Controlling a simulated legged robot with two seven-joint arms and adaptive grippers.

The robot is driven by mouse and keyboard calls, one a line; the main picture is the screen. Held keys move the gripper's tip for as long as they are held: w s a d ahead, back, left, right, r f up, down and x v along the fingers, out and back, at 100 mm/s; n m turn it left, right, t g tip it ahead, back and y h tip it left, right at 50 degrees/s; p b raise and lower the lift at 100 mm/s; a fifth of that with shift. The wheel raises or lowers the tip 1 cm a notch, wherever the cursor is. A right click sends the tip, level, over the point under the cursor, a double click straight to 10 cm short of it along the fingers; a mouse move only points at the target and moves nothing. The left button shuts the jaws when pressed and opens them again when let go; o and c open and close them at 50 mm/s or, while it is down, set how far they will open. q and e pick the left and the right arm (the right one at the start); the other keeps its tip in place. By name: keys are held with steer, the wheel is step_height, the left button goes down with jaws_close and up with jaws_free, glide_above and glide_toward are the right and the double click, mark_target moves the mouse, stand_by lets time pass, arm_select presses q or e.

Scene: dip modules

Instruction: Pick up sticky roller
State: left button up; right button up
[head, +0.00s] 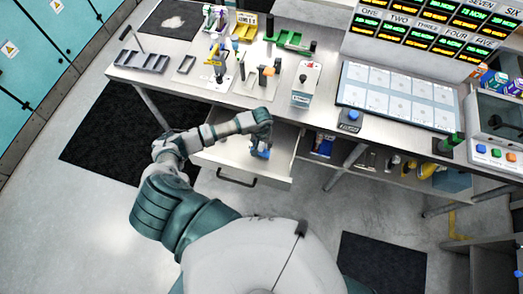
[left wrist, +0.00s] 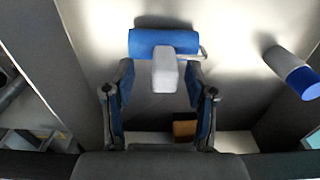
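The sticky roller, a blue cylinder (left wrist: 163,42) with a pale grey handle (left wrist: 166,76), lies inside the open drawer (head: 225,165). In the left wrist view my left gripper (left wrist: 160,72) is open, with one finger on each side of the handle and gaps between them. The blue roller head lies beyond the fingertips. In the head view my left gripper (head: 261,146) points down into the drawer and hides most of the roller. My right gripper is not in view.
A white and blue cylinder (left wrist: 290,72) lies to the right in the left wrist view, and a brown block (left wrist: 185,128) shows below the fingers. The workbench (head: 180,85) above the drawer carries trays, tools and a white device (head: 305,85). Dark mats lie on the floor.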

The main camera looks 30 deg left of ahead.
arm_select(q)
steer(key=c, duration=0.8)
steer(key=shift+a, duration=0.15)
jaws_close()
steer(key=shift+a+f, duration=0.1)
steer(key=shift+a, duration=0.1)
step_height(320, 180, up, 9)
steer(key=shift+d+r+b, duration=0.1)
steer(key=shift+b, duration=0.6)
steer(key=shift+r, duration=0.45)
